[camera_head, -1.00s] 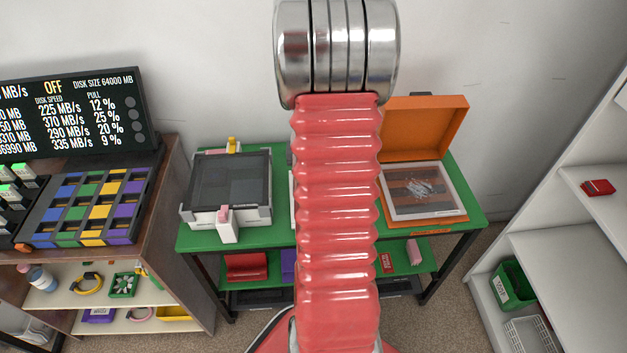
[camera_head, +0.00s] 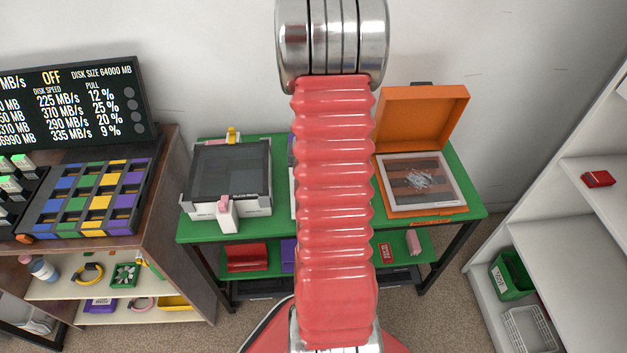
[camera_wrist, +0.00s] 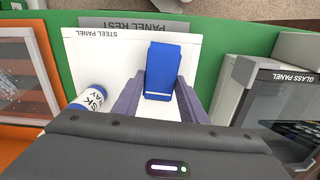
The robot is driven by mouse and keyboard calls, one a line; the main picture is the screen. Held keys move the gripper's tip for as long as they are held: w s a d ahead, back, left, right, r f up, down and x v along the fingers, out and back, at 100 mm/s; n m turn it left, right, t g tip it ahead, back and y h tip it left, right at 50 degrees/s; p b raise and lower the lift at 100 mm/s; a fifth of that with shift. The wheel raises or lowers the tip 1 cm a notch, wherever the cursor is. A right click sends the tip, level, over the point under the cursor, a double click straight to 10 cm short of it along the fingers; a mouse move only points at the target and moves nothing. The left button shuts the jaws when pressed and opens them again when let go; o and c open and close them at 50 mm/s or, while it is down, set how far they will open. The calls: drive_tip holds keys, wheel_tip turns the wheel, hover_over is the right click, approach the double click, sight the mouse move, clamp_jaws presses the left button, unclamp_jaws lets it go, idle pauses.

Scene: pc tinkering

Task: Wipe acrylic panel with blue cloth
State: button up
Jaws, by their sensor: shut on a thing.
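The blue cloth (camera_wrist: 162,66) shows as a folded block in the wrist view. My gripper (camera_wrist: 160,92) has its purple fingers on either side of it and is shut on it, over a white board marked "STEEL PANEL" (camera_wrist: 95,50). A white-framed panel with a whitish smear (camera_head: 418,180) lies in the open orange case (camera_head: 425,115) on the right of the green table. Its edge also shows at the left of the wrist view (camera_wrist: 42,70). No label on this panel is legible. My arm hides the gripper and cloth in the head view.
A blue-and-white can (camera_wrist: 92,97) stands beside my left finger. A device marked "GLASS PANEL" (camera_wrist: 285,77) stands to the right in the wrist view. The green table (camera_head: 190,228) also has a lower shelf with items. A white shelf unit (camera_head: 560,230) stands at right.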

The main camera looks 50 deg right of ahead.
drive_tip(key=shift+f, duration=0.9)
drive_tip(key=o, duration=1)
drive_tip(key=shift+c, duration=0.2)
drive_tip(key=c, duration=1.1)
drive_tip(key=shift+c, duration=0.4)
drive_tip(key=shift+r, duration=0.15)
